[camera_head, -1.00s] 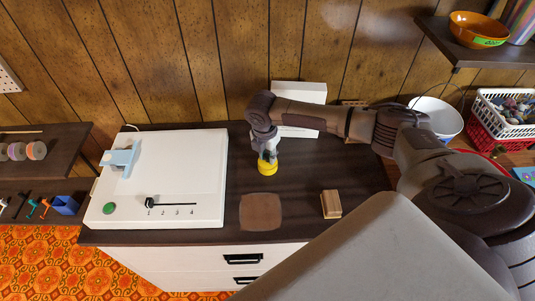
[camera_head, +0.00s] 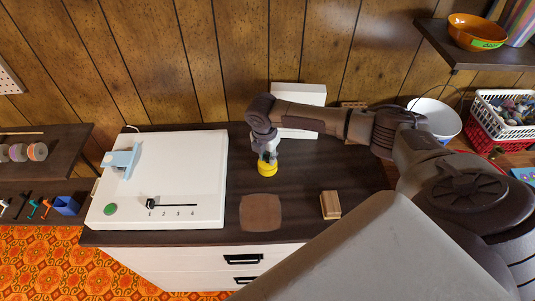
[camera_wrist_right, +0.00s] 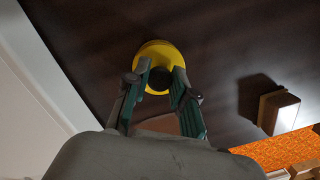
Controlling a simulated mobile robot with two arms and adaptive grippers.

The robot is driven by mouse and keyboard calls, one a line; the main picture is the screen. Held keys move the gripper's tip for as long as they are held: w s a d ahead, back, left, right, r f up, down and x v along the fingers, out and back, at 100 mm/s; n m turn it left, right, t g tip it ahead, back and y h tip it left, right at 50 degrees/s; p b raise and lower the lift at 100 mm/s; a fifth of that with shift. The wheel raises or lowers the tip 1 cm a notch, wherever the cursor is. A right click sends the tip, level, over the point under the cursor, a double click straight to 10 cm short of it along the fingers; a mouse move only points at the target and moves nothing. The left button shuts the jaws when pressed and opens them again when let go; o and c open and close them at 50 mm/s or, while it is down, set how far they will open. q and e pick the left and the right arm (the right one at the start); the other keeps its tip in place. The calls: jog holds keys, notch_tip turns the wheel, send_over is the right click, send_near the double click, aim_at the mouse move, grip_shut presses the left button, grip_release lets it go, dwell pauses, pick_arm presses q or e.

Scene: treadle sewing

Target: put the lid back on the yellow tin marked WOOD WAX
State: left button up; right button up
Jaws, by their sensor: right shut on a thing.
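My right gripper (camera_head: 267,160) points down over the dark cabinet top, its fingers shut on a dark knob-like part at the centre of a round yellow lid (camera_head: 267,170). In the right wrist view the lid (camera_wrist_right: 160,52) shows as a yellow disc around and beyond the fingertips (camera_wrist_right: 160,78). The yellow tin cannot be told apart from the lid; the gripper and lid hide what is beneath. No WOOD WAX lettering can be read. I cannot tell whether the lid touches anything below. My left gripper is not in view.
A brown square mat (camera_head: 261,212) and a wooden block (camera_head: 330,205) lie in front on the cabinet top (camera_head: 290,185). A white panel with a slider (camera_head: 180,180) stands to the left. A white box (camera_head: 310,95) is behind.

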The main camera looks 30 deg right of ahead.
jog(key=shift+f+p, duration=0.2)
jog(key=shift+p, duration=0.4)
dwell(0.9)
jog(key=o, duration=1.5)
jog(key=shift+r, duration=0.15)
jog(key=shift+r+p, duration=3.4)
jog(key=shift+p, duration=0.35)
grip_shut()
